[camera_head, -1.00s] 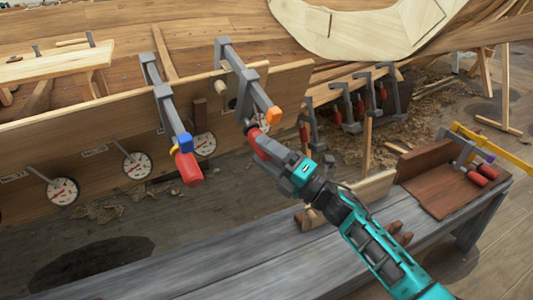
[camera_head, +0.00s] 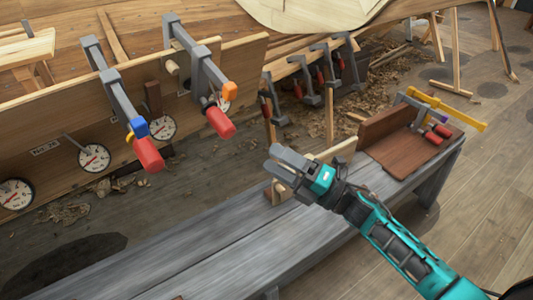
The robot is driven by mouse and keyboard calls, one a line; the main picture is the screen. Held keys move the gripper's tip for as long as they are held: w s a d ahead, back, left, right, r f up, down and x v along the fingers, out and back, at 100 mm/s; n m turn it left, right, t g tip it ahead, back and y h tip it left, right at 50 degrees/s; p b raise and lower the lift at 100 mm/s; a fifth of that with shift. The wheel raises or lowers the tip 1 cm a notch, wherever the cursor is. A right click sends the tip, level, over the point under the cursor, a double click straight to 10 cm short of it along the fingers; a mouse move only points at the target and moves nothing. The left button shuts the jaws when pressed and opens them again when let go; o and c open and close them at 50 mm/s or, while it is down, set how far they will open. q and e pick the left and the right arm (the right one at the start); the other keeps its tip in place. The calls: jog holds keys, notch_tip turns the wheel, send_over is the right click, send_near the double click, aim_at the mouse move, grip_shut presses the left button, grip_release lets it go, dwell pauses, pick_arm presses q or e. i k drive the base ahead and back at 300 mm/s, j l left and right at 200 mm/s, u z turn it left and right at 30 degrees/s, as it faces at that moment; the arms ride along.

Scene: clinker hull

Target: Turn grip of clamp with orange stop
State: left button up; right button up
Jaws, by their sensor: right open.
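The clamp with the orange stop (camera_head: 229,90) hangs on the plank's upper edge, its grey bar (camera_head: 198,62) sloping down to the right. Its red grip (camera_head: 219,122) is in full view below the stop. My right gripper (camera_head: 280,161) is open and empty, below and to the right of that grip and apart from it. My left gripper is not in view.
A second clamp with a blue stop (camera_head: 138,127) and red grip (camera_head: 148,154) hangs to the left. Dials (camera_head: 94,157) sit along the plank (camera_head: 50,125). Below my gripper is a grey bench (camera_head: 225,240) with a brown board (camera_head: 398,160).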

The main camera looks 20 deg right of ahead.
aim_at(219, 121)
jog(key=l+u, duration=0.3)
jog(key=u, duration=0.15)
jog(key=l+u, duration=0.4)
jog(key=k+j, duration=0.05)
jog(key=j, duration=0.1)
